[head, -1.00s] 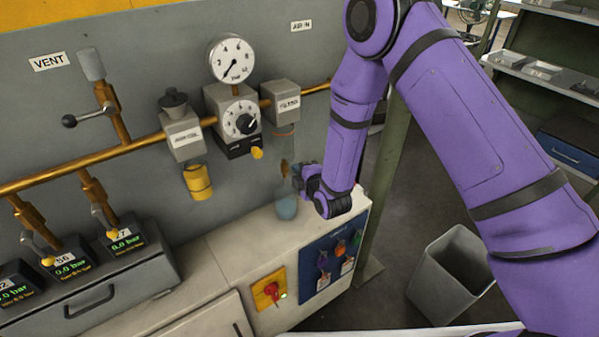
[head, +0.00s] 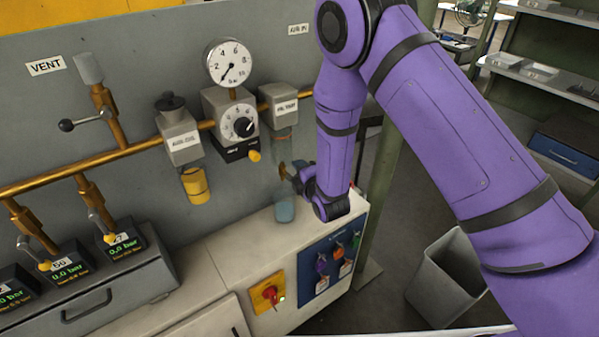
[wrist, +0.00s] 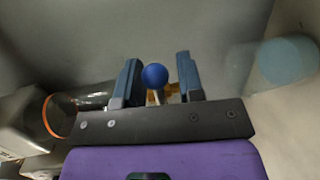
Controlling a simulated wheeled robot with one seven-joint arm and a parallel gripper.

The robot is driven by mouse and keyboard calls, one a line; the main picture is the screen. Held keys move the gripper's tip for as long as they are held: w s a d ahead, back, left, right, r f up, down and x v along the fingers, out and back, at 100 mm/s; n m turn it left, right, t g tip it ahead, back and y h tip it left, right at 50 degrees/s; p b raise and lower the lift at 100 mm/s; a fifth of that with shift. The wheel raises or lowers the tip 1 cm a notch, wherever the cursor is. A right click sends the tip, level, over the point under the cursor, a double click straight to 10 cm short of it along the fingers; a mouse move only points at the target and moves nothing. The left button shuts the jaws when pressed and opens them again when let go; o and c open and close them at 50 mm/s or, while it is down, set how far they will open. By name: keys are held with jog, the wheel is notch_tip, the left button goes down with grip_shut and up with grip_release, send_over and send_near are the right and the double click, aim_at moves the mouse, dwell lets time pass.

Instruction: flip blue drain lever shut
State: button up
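The blue drain lever's round blue knob (wrist: 155,76) shows in the wrist view on a short pale stem, with a brass-coloured part behind it. My gripper (wrist: 157,80) is open, with one finger on each side of the knob and a gap on both sides. In the head view my gripper (head: 290,172) is at the filter, under its grey block (head: 281,105), between the clear bowl and the pale blue jar. The blue knob cannot be made out in the head view, so I cannot tell the lever's angle there.
The pale blue jar (head: 284,209) stands on the white cabinet top (head: 240,235) just below my gripper; it also shows in the wrist view (wrist: 287,62). The clear bowl's orange ring (wrist: 52,115) is left in the wrist view. A yellow bowl (head: 195,186) hangs further left.

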jog(key=v, duration=1)
jog(key=shift+s+d, duration=0.15)
jog(key=shift+s, duration=0.2)
jog(key=d+r+m+g+h, duration=0.2)
jog(key=d+r+m, duration=0.4)
jog(key=r, duration=0.5)
jog(key=d+r+m+g+h, duration=0.2)
jog(key=d+r+m, duration=0.45)
jog(key=r, duration=0.45)
jog(key=s+d+r+m+g, duration=0.1)
jog(key=s+d+r+m, duration=0.2)
jog(key=s, duration=0.5)
jog(key=s+d+r+m+g+h, duration=0.1)
jog(key=s+d+r+m, duration=0.3)
jog(key=s, duration=0.5)
jog(key=s+d+r+m+g+h, duration=0.1)
jog(key=s+d+r+m+g, duration=0.2)
jog(key=s, duration=0.6)
notch_tip(320, 180, up, 4)
jog(key=d+m, duration=0.1)
jog(key=d, duration=0.1)
jog(key=shift+s+d+f, duration=0.15)
jog(key=shift+d, duration=0.2)
